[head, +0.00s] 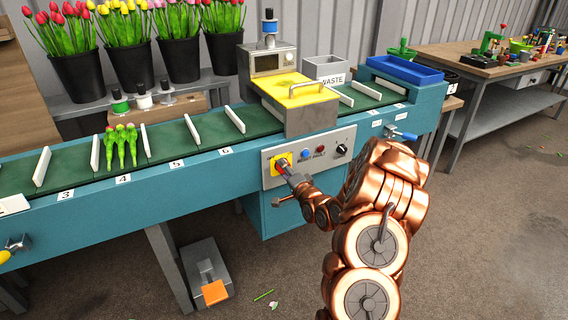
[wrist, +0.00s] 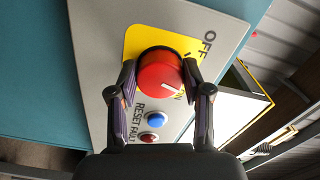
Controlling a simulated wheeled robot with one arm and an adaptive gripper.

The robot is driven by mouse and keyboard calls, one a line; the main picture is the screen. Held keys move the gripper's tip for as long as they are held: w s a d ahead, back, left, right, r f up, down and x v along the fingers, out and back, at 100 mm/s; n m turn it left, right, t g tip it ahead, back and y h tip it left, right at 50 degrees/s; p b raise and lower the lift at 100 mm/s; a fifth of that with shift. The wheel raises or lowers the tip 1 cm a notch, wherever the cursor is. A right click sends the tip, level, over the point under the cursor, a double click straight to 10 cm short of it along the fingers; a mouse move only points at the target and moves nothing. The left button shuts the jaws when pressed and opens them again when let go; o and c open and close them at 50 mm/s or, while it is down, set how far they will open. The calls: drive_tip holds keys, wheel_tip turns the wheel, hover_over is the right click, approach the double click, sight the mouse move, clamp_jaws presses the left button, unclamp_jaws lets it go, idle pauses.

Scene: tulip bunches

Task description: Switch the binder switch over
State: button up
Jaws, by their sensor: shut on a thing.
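The binder switch is a round red knob (wrist: 160,76) with a short white mark, on a yellow plate (wrist: 134,42) lettered OFF and ON. In the wrist view the white mark is on the knob's lower right, nearer the ON lettering than OFF, which is at the upper right. My gripper (wrist: 160,80) is shut on the knob, one finger on each side. In the head view the yellow plate (head: 273,169) is at the left of the grey control panel (head: 312,165), and my gripper (head: 284,168) reaches it from the right, hiding most of the knob.
A blue button (wrist: 156,119) and a red FAULT light (wrist: 149,138) are close beside my fingers. A black dial (head: 341,149) is at the panel's right. Above is the binder's yellow cover (head: 298,90). A tulip bunch (head: 121,143) lies on the green belt (head: 75,163).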

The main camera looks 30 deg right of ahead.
drive_tip(key=m, duration=0.2)
drive_tip(key=m+p, duration=0.1)
drive_tip(key=m, duration=0.2)
drive_tip(key=shift+d+r+m, duration=0.1)
drive_tip(key=shift+r+m, duration=0.1)
drive_tip(key=shift+m, duration=0.1)
idle(0.5)
drive_tip(key=o, duration=1.2)
drive_tip(key=shift+c, duration=0.2)
drive_tip(key=shift+f, duration=0.1)
drive_tip(key=s+a, duration=0.1)
drive_tip(key=s, duration=1.1)
drive_tip(key=shift+a, duration=0.1)
